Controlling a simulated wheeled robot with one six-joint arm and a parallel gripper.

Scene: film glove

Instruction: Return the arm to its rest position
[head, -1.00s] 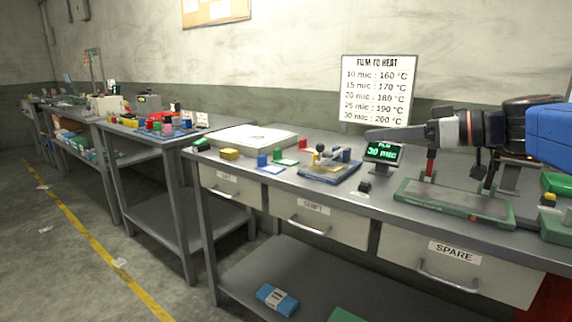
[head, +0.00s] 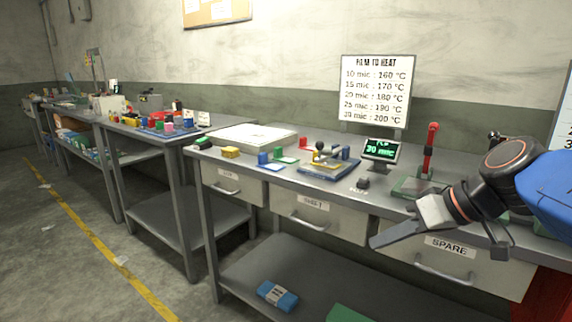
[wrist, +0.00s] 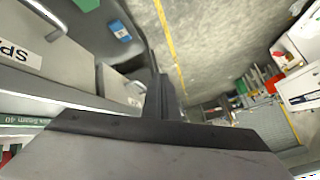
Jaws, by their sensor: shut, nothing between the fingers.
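My gripper (head: 385,238) is in front of the workbench at the right of the head view, pointing left and slightly down. It is shut and empty, before the drawer marked SPARE (head: 452,262). In the wrist view my gripper (wrist: 160,85) shows as dark fingers closed together, with the floor beyond. My arm reaches in from the right edge of the head view.
The bench (head: 232,167) carries a film readout (head: 380,150), a blue fixture (head: 328,168), small coloured blocks and a red-handled device (head: 430,150). A heat chart (head: 376,92) stands behind. The floor (head: 75,240) at the left is clear apart from scraps.

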